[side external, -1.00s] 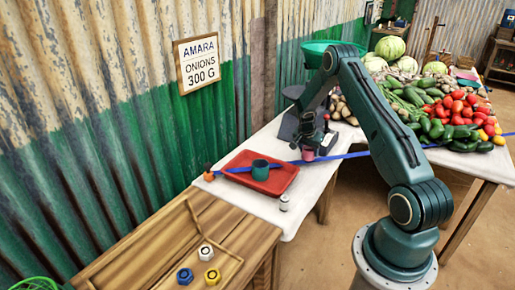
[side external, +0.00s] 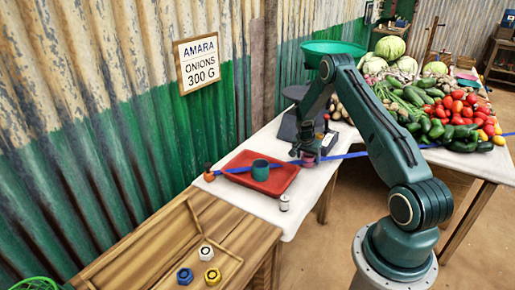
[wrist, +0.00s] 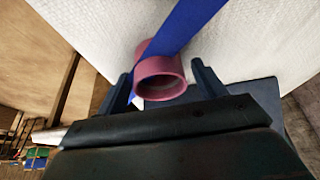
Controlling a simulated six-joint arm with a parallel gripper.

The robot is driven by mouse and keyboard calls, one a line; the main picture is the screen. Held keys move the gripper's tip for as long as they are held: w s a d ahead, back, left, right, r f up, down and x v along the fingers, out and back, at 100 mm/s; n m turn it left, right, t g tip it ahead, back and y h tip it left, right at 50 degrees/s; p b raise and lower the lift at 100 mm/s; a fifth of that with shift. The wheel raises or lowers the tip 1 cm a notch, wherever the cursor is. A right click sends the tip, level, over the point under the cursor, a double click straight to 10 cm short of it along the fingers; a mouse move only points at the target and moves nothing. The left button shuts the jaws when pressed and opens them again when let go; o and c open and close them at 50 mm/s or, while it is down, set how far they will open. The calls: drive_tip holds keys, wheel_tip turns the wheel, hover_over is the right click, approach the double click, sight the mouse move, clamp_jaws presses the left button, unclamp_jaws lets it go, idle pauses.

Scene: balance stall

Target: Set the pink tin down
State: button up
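The pink tin (wrist: 162,82) shows in the wrist view with its round open mouth towards me, between the two fingers of my gripper (wrist: 160,82). A narrow gap shows on each side of it, so the fingers look open around it. A blue band (wrist: 190,27) crosses the tin's side. In the side view the tin (side external: 309,160) is mostly hidden by my gripper (side external: 306,155), low over the white tabletop (side external: 322,176) beside the band. I cannot tell whether its base touches the table.
A dark scale (side external: 290,128) is behind, and vegetables (side external: 455,115) fill the right. Bare tabletop lies around my gripper's front.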

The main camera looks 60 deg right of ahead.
drive_tip(key=shift+r, duration=0.15)
drive_tip(key=v, duration=1.2)
idle(0.6)
drive_tip(key=s+a+r+n+t+y, duration=0.15)
drive_tip(key=a+r+n+t, duration=0.45)
drive_tip(key=a+r, duration=1.65)
drive_tip(key=s+a+r+n+y, duration=0.3)
drive_tip(key=s+a+n, duration=0.9)
drive_tip(key=s+a, duration=0.5)
drive_tip(key=shift+s+r, duration=0.55)
drive_tip(key=shift+s, duration=0.3)
